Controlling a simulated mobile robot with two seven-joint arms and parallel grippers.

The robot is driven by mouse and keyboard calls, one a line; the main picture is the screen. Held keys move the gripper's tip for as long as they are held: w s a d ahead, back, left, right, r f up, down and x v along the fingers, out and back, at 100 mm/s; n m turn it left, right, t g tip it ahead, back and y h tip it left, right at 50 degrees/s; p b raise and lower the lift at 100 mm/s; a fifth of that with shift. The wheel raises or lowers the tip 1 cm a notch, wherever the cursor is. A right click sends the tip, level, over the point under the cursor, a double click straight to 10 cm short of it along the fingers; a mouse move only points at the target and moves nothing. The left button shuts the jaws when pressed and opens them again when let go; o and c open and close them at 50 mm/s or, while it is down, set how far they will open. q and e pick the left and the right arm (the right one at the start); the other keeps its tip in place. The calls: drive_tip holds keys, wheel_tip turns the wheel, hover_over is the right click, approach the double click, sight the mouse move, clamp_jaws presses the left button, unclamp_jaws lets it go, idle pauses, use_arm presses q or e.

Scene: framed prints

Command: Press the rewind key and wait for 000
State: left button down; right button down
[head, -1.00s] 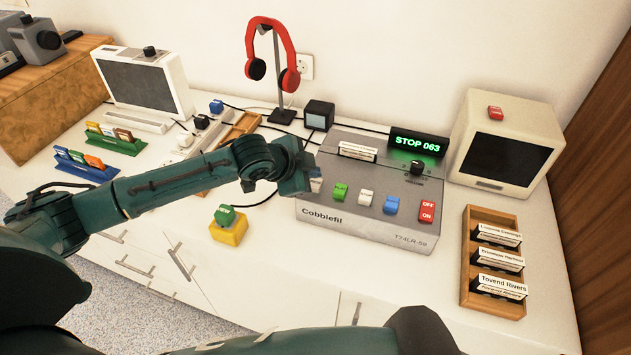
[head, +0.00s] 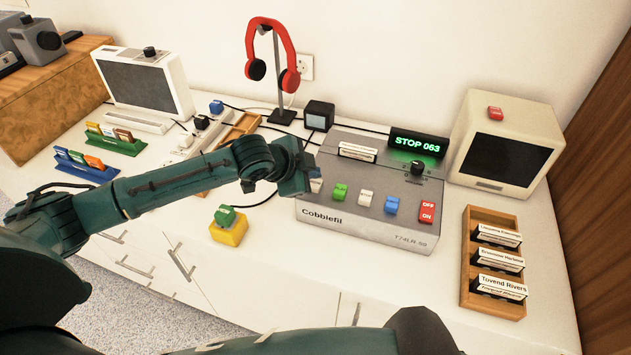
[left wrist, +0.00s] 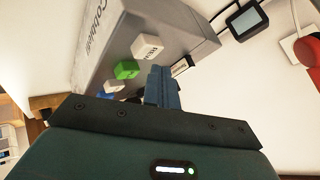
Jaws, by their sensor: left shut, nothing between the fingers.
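The grey Cobblefil deck (head: 375,215) stands on the white counter. Its front row has a white key (head: 316,185) at the left end, partly hidden by my arm, then green (head: 340,192), white (head: 365,198), blue (head: 391,205) and red ON/OFF (head: 427,211) keys. The green-lit display (head: 417,144) reads STOP 063. My left gripper (head: 304,182) is shut and empty at the deck's left end, beside the end white key. In the left wrist view the shut fingers (left wrist: 160,82) sit close to that lettered white key (left wrist: 146,47); contact cannot be told. My right gripper is not in view.
A yellow block with a green button (head: 227,231) stands left of the deck. A wooden rack of labelled cartridges (head: 493,262) is at the right. A cream monitor (head: 508,145), red headphones on a stand (head: 279,58) and a small dark box (head: 319,115) stand behind.

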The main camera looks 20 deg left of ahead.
use_arm(q)
drive_tip(key=shift+f, duration=0.1)
idle(0.6)
drive_tip(key=shift+f, duration=0.35)
drive_tip(key=shift+f, duration=0.9)
idle(0.7)
idle(0.4)
drive_tip(key=shift+r+p, duration=0.8)
drive_tip(key=shift+r, duration=0.1)
drive_tip(key=shift+r+p, duration=0.45)
